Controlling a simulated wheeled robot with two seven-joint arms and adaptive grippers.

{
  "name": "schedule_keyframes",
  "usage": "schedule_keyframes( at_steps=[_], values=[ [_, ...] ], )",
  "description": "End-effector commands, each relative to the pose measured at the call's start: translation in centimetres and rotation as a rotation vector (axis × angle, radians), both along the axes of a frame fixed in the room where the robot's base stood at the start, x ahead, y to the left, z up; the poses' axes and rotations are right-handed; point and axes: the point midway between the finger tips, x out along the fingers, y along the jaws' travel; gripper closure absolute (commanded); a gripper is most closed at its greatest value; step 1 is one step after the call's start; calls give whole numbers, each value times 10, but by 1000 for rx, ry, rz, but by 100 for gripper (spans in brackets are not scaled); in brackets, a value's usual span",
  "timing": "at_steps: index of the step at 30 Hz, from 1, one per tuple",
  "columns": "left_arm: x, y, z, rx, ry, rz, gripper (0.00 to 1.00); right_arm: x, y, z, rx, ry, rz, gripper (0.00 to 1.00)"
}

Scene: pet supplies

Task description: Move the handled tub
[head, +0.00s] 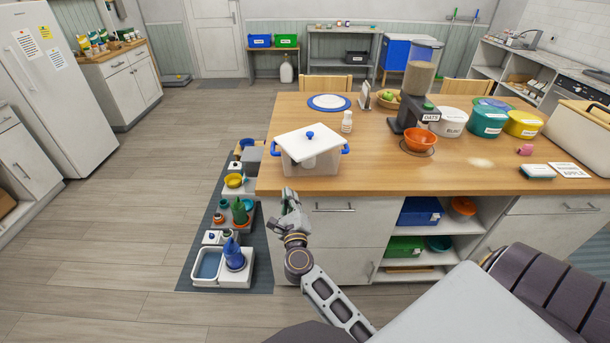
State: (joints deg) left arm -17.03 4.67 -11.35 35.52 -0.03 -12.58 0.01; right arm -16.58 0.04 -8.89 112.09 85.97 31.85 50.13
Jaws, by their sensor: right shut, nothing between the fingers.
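The handled tub (294,163) is a clear whitish box with blue handles at its left and right ends. Its white lid (324,138) has a blue knob and lies slightly askew. The tub stands upright at the left front corner of the wooden island top (370,179). My right gripper (289,196) is shut and empty, pointing up in front of the island just below the tub, apart from it as far as I can tell. My left gripper is not in view.
On the island, a white bottle (346,122), a blue-rimmed plate (329,103) and an orange bowl (419,141) stand near the tub. A dispenser (417,75) and round tubs are further right. Bowls and feeders crowd a floor mat (196,257) left of the island.

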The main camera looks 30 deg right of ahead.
Motion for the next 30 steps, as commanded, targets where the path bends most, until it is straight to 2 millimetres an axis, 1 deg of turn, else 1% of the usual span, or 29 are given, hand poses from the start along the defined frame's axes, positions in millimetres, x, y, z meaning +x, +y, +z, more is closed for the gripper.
schedule_keyframes(
  at_steps=[2,6,9,12,18,24,30],
  values=[
    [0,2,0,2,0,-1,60,-4,-10,2,132,-40,-35,100],
    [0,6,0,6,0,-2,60,-12,-25,-10,345,-97,-100,100],
    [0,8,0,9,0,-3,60,-17,-33,-14,458,-144,-141,100],
    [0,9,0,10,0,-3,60,-21,-39,-15,534,-190,-165,100],
    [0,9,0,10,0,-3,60,-22,-40,-16,619,-242,-167,100],
    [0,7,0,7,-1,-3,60,-22,-40,-16,629,-248,-165,100],
    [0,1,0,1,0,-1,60,-21,-40,-16,627,-247,-165,100]
  ],
)
